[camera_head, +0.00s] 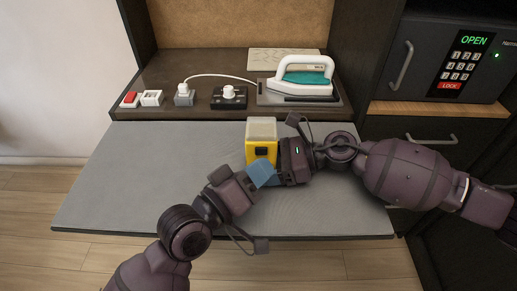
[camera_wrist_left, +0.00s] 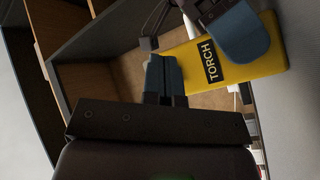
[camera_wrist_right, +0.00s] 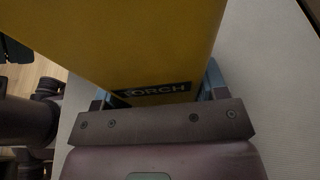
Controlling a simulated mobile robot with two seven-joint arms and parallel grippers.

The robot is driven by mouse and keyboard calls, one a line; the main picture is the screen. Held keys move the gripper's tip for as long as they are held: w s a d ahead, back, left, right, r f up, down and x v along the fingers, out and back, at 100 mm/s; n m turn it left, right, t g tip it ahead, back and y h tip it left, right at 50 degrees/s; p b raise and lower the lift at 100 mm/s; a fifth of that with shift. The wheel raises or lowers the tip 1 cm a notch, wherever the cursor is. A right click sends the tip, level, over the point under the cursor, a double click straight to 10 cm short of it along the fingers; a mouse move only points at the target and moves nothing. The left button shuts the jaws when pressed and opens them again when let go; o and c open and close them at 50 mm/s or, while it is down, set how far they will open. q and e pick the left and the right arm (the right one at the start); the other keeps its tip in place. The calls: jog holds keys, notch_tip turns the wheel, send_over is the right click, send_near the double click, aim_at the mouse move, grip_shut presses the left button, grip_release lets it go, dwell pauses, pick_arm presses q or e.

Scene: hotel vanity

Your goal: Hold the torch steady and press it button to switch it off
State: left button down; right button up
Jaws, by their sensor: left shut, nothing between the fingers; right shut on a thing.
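The torch (camera_head: 262,150) is a yellow block with a pale top and a dark panel on its front. It stands upright over the grey surface in the head view. A black TORCH label shows on it in the left wrist view (camera_wrist_left: 209,62), and its yellow side fills much of the right wrist view (camera_wrist_right: 150,45). My right gripper (camera_head: 277,164) is shut on the torch from the right. My left gripper (camera_head: 263,173) is shut and empty, its blue fingertips close in front of the torch's lower front. I cannot tell whether they touch it. The button is not clearly visible.
A grey desk panel (camera_head: 130,180) spreads beneath, clear on the left. Behind it a dark shelf holds a teal and white iron (camera_head: 305,78), a black socket box (camera_head: 229,97), a grey plug piece (camera_head: 184,95) and a red switch (camera_head: 130,99). A safe (camera_head: 450,60) stands at right.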

pick_arm(q)
jog(key=s, duration=0.6)
dwell(0.7)
pick_arm(e)
jog(key=o, duration=0.8)
